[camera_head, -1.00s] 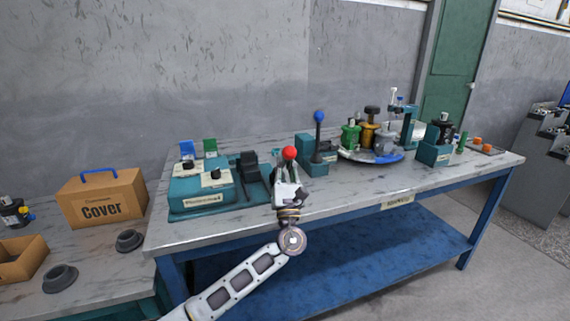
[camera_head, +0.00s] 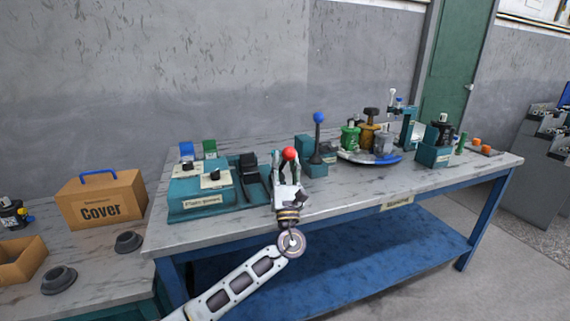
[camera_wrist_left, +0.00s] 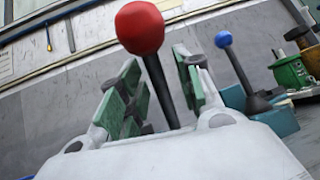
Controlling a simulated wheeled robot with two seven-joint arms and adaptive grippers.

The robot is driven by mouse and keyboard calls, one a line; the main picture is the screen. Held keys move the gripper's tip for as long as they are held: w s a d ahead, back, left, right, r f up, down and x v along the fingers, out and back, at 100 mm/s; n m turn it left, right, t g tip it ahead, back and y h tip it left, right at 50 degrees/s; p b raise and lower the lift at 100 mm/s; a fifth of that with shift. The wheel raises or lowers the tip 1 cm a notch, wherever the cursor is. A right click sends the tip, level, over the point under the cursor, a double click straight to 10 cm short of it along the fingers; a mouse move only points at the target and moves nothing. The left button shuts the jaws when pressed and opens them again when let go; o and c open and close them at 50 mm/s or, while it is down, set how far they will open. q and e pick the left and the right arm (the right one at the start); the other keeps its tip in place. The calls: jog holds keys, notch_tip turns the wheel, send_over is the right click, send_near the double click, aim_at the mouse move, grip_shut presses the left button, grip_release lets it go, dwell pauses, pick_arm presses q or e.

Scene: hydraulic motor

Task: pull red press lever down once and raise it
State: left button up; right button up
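The red press lever (camera_head: 289,153) shows its red ball knob at the middle of the work table. In the left wrist view its red knob (camera_wrist_left: 139,27) and dark shaft stand slightly tilted. My left gripper (camera_head: 287,160) reaches up to it from the front. In the left wrist view the gripper (camera_wrist_left: 160,88) has its green-padded fingers apart, with the lever shaft between them and a gap visible on each side. The lever's base is hidden behind the gripper. My right gripper is not in view.
A blue-knobbed lever (camera_head: 319,118) stands close to the right. A teal press station (camera_head: 200,190) lies to the left. A round stand (camera_head: 342,156) with several coloured parts is further right. The table's front edge (camera_head: 350,208) runs below the gripper.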

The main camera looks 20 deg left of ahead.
pick_arm(q)
jog(key=shift+s+f, duration=0.1)
jog(key=v, duration=1.1)
jog(key=shift+s+f, duration=0.25)
jog(key=shift+s, duration=0.05)
jog(key=shift+d, duration=0.1)
jog(key=shift+c, duration=0.4)
